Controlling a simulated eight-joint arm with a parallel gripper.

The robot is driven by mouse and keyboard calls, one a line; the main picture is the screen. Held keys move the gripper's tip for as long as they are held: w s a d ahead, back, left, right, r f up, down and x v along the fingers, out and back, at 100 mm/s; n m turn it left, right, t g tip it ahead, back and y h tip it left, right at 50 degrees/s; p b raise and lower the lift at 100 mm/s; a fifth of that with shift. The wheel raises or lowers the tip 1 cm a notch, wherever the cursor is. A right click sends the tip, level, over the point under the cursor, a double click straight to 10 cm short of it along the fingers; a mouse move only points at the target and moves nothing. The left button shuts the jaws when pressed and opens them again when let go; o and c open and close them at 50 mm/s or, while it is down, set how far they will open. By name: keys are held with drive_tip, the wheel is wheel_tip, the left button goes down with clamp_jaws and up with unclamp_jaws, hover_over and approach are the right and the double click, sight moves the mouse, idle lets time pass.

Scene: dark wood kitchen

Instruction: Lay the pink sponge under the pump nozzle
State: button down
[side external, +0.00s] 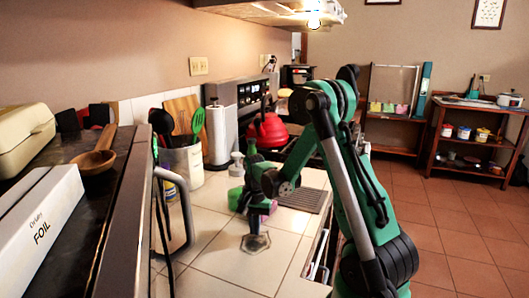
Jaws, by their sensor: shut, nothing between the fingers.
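My green arm reaches down over the tiled counter (215,240). My gripper (255,222) is low over the counter; its fingers are small and dark here, and it is shut and empty. A pink piece (268,207), likely the sponge, shows just behind and right of the gripper, partly hidden by it. A grey-white pump bottle (236,166) stands farther back, left of my wrist. Its nozzle is too small to make out. A small clear or metallic item (255,243) shows at the counter directly below the gripper; I cannot tell what it is.
A utensil crock (185,165), a paper towel roll (218,135) and a red kettle (268,131) stand along the back. A grey ridged mat (305,199) lies right of the gripper. The front tiles are mostly clear. A foil box (40,225) sits at the left.

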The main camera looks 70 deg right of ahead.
drive_tip(key=shift+w+d+r, duration=0.1)
drive_tip(key=shift+w+d, duration=0.1)
drive_tip(key=shift+d, duration=0.7)
drive_tip(key=shift+w+d, duration=0.2)
drive_tip(key=shift+d, duration=0.7)
drive_tip(key=shift+w+d, duration=0.15)
drive_tip(key=shift+d, duration=0.6)
drive_tip(key=a, duration=0.2)
drive_tip(key=s+a+r, duration=0.1)
drive_tip(key=a, duration=0.1)
wheel_tip(320, 180, up, 8)
drive_tip(key=a+r+n+t, duration=0.2)
drive_tip(key=a+n+t, duration=0.1)
drive_tip(key=a+n, duration=0.4)
drive_tip(key=a+r+n+t, duration=0.2)
drive_tip(key=a+n+t, duration=0.2)
drive_tip(key=a+n, duration=0.4)
drive_tip(key=a, duration=0.6)
drive_tip(key=shift+s, duration=0.15)
